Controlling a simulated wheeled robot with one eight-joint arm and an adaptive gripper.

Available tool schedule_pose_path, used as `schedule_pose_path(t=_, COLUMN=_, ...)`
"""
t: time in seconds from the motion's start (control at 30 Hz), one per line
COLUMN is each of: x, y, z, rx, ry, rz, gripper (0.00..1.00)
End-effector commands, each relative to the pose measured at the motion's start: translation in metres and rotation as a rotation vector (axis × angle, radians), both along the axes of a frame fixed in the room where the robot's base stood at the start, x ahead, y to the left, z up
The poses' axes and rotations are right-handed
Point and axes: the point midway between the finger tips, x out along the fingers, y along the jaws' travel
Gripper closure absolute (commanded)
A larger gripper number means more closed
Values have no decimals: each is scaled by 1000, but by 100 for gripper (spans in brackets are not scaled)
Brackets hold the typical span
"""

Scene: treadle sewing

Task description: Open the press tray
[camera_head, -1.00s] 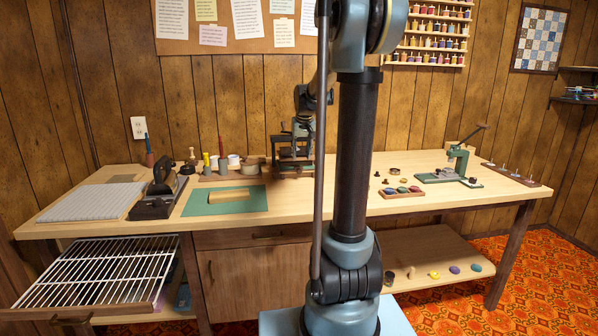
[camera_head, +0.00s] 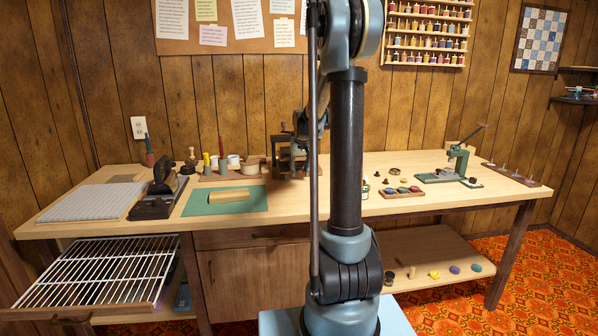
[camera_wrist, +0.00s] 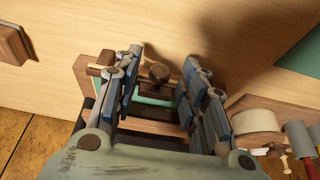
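The press (camera_head: 289,157) is a dark wooden frame standing at the back middle of the worktable, partly hidden by my arm in the head view. In the wrist view its dark wooden tray front with a round brown knob (camera_wrist: 159,73) shows between my fingers, with a green surface behind the knob. My gripper (camera_wrist: 164,60) is open, its two blue-grey fingers one on each side of the knob, with gaps visible; I cannot tell whether either finger touches the press. My column and arm hide the gripper's fingertips in the head view.
A green mat (camera_head: 256,203) with a wooden roll lies left of the press. A tray of coloured pieces (camera_head: 402,195) and a green hand press (camera_head: 445,170) are to the right. A white wire rack (camera_head: 95,272) juts out lower left.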

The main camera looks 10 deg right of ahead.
Motion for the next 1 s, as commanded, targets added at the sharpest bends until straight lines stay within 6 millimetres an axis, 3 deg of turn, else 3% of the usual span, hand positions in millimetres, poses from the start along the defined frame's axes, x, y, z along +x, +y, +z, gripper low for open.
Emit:
schedule_pose_path(t=0.07, x=0, y=0, z=0, rx=0, ry=0, rz=0, gripper=61)
schedule_pose_path(t=0.23, x=0, y=0, z=0, rx=0, ry=0, rz=0, gripper=98)
schedule_pose_path(t=0.27, x=0, y=0, z=0, rx=0, ry=0, rz=0, gripper=100)
schedule_pose_path(t=0.47, x=-6, y=0, z=1, rx=0, ry=0, rz=0, gripper=100)
schedule_pose_path(t=1.0, x=-90, y=0, z=1, rx=0, ry=0, rz=0, gripper=100)
